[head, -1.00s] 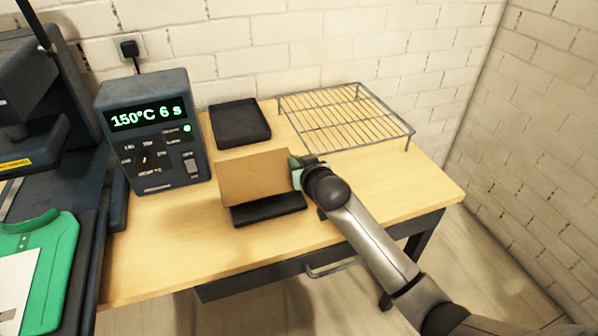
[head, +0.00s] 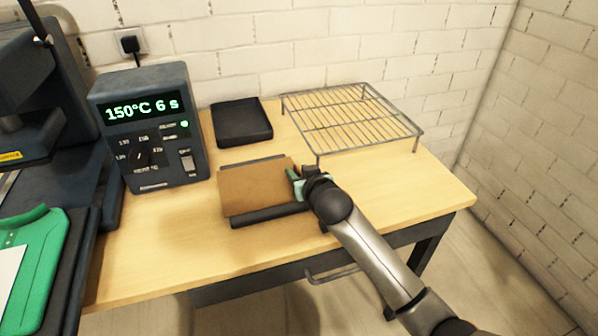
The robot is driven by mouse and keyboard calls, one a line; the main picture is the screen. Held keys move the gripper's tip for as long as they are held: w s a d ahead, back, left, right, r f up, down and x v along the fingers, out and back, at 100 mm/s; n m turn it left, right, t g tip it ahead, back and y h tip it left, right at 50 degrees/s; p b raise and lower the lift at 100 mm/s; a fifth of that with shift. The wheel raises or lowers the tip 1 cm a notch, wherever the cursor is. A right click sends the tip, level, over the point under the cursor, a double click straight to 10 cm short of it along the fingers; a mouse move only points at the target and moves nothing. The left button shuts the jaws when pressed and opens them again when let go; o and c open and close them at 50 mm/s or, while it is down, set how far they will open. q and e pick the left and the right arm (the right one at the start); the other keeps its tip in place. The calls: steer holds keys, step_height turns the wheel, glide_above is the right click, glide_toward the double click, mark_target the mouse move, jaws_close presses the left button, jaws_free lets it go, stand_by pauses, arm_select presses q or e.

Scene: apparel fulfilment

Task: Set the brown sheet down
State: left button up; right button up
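The brown sheet (head: 256,187) is a flat rectangular piece, tilted, over a dark flat pad (head: 270,215) on the wooden table. The pad's front edge and a strip of its back edge show around the sheet. My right gripper (head: 296,180) is at the sheet's right edge and appears shut on it; its fingertips are partly hidden by the wrist. I cannot tell whether the sheet touches the pad. My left gripper is not in view.
A second dark pad (head: 242,122) lies behind the sheet. A wire rack (head: 352,117) stands at the back right. A control box (head: 152,125) reading 150°C 6 s is on the left, beside a press (head: 45,110) and a green garment (head: 30,265). The table's front (head: 190,270) is clear.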

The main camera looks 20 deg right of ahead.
steer(key=shift+r, duration=0.15)
steer(key=p+v, duration=0.2)
steer(key=v, duration=1)
